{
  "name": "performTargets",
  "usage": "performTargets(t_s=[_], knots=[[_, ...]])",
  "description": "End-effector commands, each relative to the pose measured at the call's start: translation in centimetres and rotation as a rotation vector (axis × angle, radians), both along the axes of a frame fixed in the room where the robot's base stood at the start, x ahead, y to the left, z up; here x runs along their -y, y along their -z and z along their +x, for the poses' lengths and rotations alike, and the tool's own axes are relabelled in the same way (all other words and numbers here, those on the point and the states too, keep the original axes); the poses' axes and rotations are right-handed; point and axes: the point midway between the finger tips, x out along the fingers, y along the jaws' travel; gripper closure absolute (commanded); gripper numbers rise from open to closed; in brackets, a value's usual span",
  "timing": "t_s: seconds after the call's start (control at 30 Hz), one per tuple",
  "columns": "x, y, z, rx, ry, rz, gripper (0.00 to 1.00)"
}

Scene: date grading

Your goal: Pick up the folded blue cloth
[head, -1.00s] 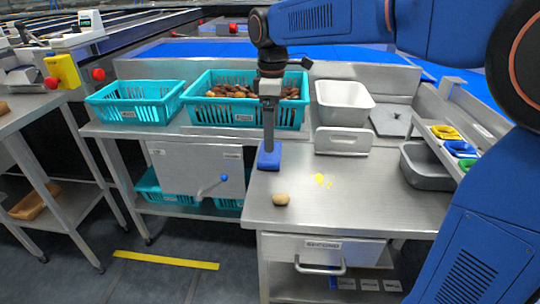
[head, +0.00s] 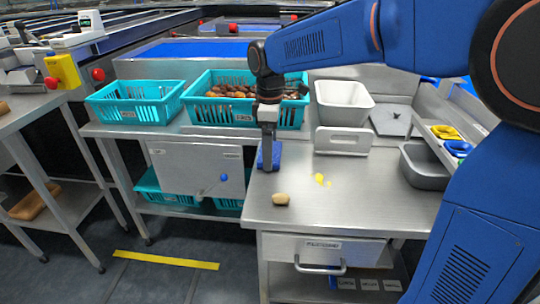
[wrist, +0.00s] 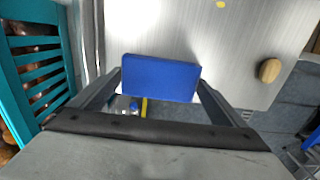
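The folded blue cloth (head: 263,161) lies at the left side of the steel worktop, below my gripper in the head view. In the wrist view the cloth (wrist: 160,78) is a flat blue block between my fingers. My gripper (head: 269,160) points straight down and is low at the cloth. In the wrist view the fingers of my gripper (wrist: 160,84) are spread wide, one beside each end of the cloth. I see no clear squeeze on it, and any small gap at the ends is too fine to tell.
A brown date-like item (head: 280,199) and yellow spots (head: 320,179) lie on the worktop (head: 350,205). Behind are a teal crate of dates (head: 240,115), a white bin (head: 343,102) and an upright grey plate (head: 342,140). A grey tray (head: 425,170) is at right.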

Motion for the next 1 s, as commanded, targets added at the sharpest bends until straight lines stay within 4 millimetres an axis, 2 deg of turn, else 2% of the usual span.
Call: performTargets(t_s=[0.07, 0.43, 0.57, 0.8, 1.0], knots=[[0.0, 0.0, 0.0, 0.000, 0.000, 0.000, 0.27], [0.0, -0.6, 0.0, 0.001, 0.000, 0.001, 0.27], [0.0, -2.4, 0.0, 0.003, 0.000, 0.001, 0.27], [0.0, -6.8, 0.1, 0.002, 0.000, 0.002, 0.27], [0.0, -9.3, 0.0, 0.001, 0.000, 0.001, 0.27]])
